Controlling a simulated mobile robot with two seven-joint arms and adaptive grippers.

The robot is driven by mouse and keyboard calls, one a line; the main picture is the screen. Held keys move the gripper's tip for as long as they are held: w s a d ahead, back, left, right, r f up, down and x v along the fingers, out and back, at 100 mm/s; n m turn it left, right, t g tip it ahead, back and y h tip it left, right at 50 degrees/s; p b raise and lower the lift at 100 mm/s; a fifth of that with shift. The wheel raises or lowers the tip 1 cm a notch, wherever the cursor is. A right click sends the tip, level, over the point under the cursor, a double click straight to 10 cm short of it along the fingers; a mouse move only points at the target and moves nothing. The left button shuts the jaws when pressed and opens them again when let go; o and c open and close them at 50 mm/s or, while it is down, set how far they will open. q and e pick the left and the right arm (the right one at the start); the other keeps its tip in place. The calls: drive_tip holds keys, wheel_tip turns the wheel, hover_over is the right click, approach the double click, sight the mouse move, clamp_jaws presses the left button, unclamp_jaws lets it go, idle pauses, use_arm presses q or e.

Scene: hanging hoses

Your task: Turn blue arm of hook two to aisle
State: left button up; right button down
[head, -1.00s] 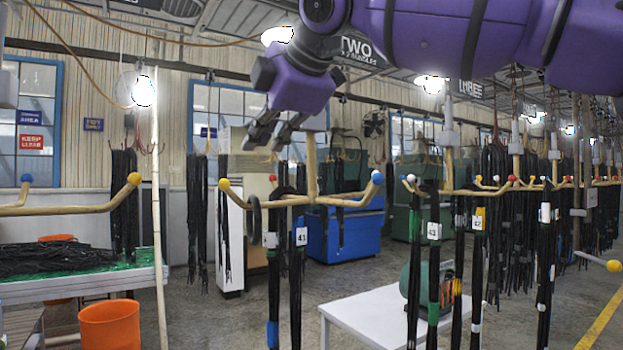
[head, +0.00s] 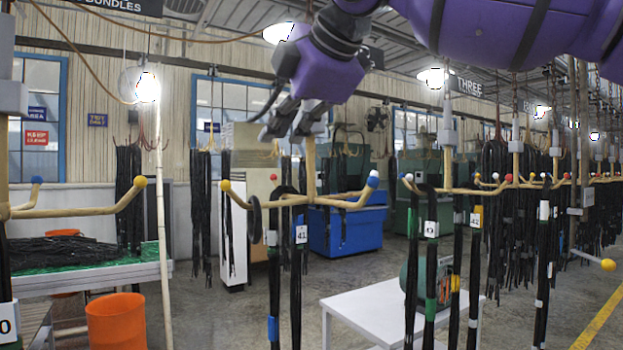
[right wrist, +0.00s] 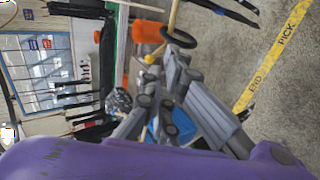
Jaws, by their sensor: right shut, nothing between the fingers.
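A wooden hook (head: 311,190) hangs in the middle of the head view. Its curved arms end in a yellow ball (head: 225,185) at left, a blue ball (head: 373,182) at right with a white ball (head: 374,173) just behind it, and a red ball (head: 273,177) at the back. Black hoses (head: 296,265) with a "41" tag hang from its left side. My right gripper (head: 285,133) is shut and empty, above the hook's arms and left of its post. In the right wrist view, its fingers (right wrist: 160,112) show near a yellow ball (right wrist: 149,59). My left gripper is not in view.
Another hook with a blue ball (head: 36,180) and a yellow ball (head: 140,181) stands at left. Loaded hooks (head: 460,190) line the right. A white table (head: 375,305), an orange bin (head: 115,320) and a blue cabinet (head: 345,230) stand below or behind.

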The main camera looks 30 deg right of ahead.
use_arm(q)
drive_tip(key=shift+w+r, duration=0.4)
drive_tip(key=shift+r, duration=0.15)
use_arm(e)
drive_tip(key=s, duration=0.6)
drive_tip(key=shift+d, duration=0.25)
